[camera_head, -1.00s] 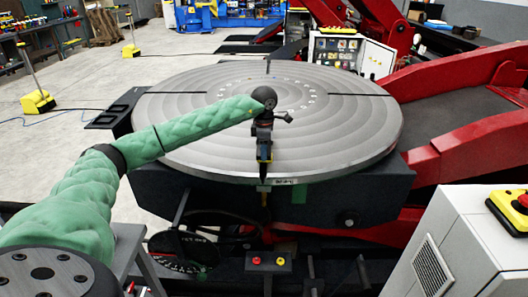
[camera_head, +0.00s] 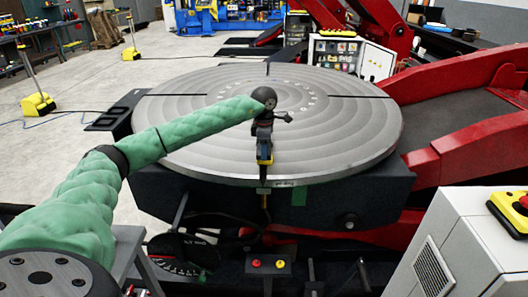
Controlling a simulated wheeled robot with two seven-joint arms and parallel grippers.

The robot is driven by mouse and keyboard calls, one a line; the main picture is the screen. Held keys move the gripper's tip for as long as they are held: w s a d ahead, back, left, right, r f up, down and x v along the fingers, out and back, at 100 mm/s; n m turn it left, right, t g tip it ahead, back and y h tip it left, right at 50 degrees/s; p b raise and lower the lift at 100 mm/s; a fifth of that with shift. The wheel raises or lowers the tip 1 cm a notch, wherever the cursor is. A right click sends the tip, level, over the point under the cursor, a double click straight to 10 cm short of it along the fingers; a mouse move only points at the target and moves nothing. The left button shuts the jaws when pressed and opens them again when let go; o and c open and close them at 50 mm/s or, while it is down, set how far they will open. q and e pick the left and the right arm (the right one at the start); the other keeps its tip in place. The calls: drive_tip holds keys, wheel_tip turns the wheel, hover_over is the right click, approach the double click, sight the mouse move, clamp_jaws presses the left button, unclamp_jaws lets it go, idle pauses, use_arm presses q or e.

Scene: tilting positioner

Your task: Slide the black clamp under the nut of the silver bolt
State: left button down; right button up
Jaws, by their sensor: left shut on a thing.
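My left arm, in a green sleeve, reaches in from the left over the round grey turntable (camera_head: 200,110). My left gripper (camera_head: 264,158) points down at the table's near edge, beside the radial slot there. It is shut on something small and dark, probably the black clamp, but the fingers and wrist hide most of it. The silver bolt and its nut cannot be made out; a thin upright piece (camera_head: 264,200) shows below the gripper at the rim. My right gripper is not in view.
Red positioner arms (camera_head: 480,150) rise at the right. A white cabinet (camera_head: 460,240) with a yellow-and-red stop button (camera_head: 522,203) stands at the near right. A small box with red and yellow buttons (camera_head: 268,264) sits below the rim. The turntable's top is otherwise clear.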

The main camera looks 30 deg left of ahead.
use_arm(q)
drive_tip(key=shift+w+a, duration=0.2)
drive_tip(key=shift+w, duration=0.1)
idle(0.7)
drive_tip(key=shift+f+b, duration=0.15)
drive_tip(key=shift+b, duration=0.25)
idle(0.4)
drive_tip(key=shift+c, duration=2.3)
unclamp_jaws()
drive_tip(key=shift+o, duration=0.5)
drive_tip(key=shift+s, duration=0.1)
drive_tip(key=shift+c, duration=0.4)
drive_tip(key=shift+r, duration=0.2)
